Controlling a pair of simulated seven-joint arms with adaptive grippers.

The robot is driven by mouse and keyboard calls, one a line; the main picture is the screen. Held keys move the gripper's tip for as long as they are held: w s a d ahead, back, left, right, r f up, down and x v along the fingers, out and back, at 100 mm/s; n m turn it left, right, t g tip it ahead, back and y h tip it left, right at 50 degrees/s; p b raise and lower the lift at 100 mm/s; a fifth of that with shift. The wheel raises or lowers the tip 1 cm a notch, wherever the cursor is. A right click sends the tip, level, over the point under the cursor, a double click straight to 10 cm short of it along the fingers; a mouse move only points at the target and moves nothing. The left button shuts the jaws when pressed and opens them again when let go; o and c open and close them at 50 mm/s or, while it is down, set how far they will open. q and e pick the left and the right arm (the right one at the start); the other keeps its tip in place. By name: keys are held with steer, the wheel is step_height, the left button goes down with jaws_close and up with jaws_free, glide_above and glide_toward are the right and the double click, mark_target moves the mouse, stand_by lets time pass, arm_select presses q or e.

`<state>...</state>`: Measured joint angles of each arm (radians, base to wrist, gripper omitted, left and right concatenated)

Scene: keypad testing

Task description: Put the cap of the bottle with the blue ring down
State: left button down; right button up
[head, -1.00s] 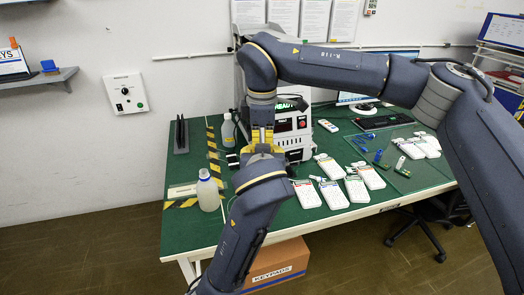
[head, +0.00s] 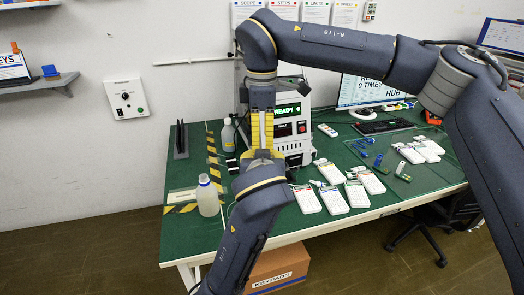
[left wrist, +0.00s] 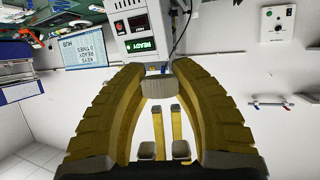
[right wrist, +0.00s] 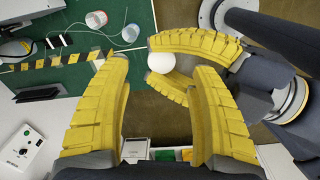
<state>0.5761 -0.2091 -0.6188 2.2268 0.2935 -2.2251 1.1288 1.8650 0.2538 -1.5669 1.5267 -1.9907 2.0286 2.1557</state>
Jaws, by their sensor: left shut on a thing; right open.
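The bottle with the blue ring (head: 208,198) stands upright near the table's front left edge, and a blue-rimmed round top shows in the right wrist view (right wrist: 130,33). My left gripper (head: 260,160) is over the table, right of that bottle. It is shut on a small pale thing (left wrist: 159,88), which looks like the white cap (right wrist: 161,62) in the right wrist view. My right gripper (right wrist: 158,68) is open and empty, just above the left one, with its fingers (head: 262,130) pointing down. The arms hide part of the table between them.
A second bottle (head: 228,134) stands farther back beside the tester (head: 293,128), whose screen reads READY. Several white keypads (head: 333,198) lie on the right half of the green table (head: 190,238). A dark upright rack (head: 181,140) stands at the back left.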

arm_select(q)
steer(key=s+a+f+m+g+h, duration=0.2)
steer(key=f+m+g+h, duration=0.4)
steer(key=m, duration=0.2)
steer(key=s+a+f+m+g+h, duration=0.1)
steer(key=a+f+m+g+h, duration=0.2)
steer(key=f+m+g+h, duration=0.3)
steer(key=shift+s+a+m+h, duration=0.15)
steer(key=shift+s+m+h, duration=0.4)
steer(key=shift+m, duration=0.95)
arm_select(e)
step_height(320, 180, up, 7)
steer(key=shift+f, duration=0.15)
arm_select(q)
steer(key=shift+w+f, duration=0.1)
steer(key=shift+w, duration=0.1)
arm_select(e)
steer(key=shift+s, duration=0.1)
